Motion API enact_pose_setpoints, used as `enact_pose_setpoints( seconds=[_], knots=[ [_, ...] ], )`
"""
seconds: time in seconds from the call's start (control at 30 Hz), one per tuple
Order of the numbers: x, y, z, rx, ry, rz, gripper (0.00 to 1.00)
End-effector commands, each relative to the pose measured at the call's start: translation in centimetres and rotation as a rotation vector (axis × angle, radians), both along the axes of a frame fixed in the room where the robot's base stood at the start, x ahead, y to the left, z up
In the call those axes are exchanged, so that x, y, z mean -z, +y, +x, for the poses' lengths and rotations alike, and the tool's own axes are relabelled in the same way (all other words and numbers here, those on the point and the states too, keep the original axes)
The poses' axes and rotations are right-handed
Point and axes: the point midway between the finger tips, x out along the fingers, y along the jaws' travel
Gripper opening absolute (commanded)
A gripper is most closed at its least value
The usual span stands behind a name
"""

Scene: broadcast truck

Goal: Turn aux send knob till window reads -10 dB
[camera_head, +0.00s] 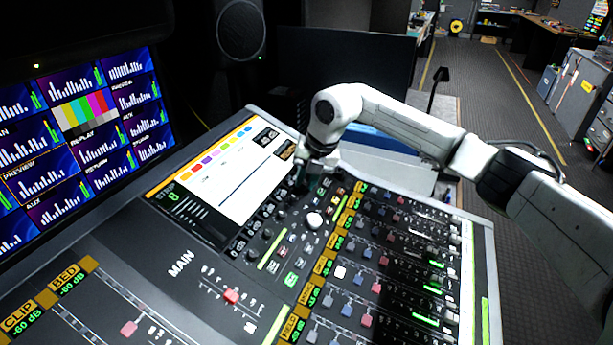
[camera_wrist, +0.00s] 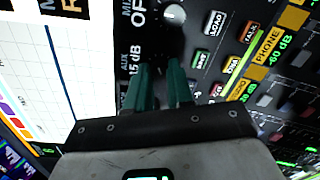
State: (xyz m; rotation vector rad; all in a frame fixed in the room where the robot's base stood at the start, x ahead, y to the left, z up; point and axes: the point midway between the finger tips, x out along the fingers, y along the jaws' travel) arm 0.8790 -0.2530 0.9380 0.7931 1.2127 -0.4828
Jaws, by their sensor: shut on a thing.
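My gripper (camera_head: 303,184) reaches down to the upper part of the mixing console, right of its touchscreen. In the wrist view its two green fingers (camera_wrist: 162,76) are shut around the aux send knob, which is dark and mostly hidden between them. The aux window (camera_wrist: 135,65) lies just left of the fingertips in the wrist view. Its text reads "AUX" and what looks like "15 dB"; the left finger is close to the start of the number, and I cannot read the sign clearly. In the head view the window is too small to read.
A white knob (camera_wrist: 173,14) and several lit buttons (camera_wrist: 214,24) lie close to the fingers. The touchscreen (camera_head: 215,180) is on the left, the channel faders (camera_head: 375,262) on the right. A wall of monitors (camera_head: 85,125) stands far left.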

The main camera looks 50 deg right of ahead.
Motion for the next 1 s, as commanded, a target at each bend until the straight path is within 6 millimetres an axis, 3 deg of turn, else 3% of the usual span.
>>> enact_pose_setpoints(
  seconds=[0.43, 0.47, 0.7, 1.0],
  knots=[
    [-0.08, -0.13, 0.05, 0.010, -0.001, 0.001, 0.00],
    [-0.08, -0.13, 0.05, 0.010, -0.001, 0.001, 0.24],
    [-0.04, -0.07, 0.02, 0.009, 0.000, 0.002, 0.47],
    [-0.28, -0.08, -0.05, 0.008, 0.000, 0.002, 0.47]
  ],
)
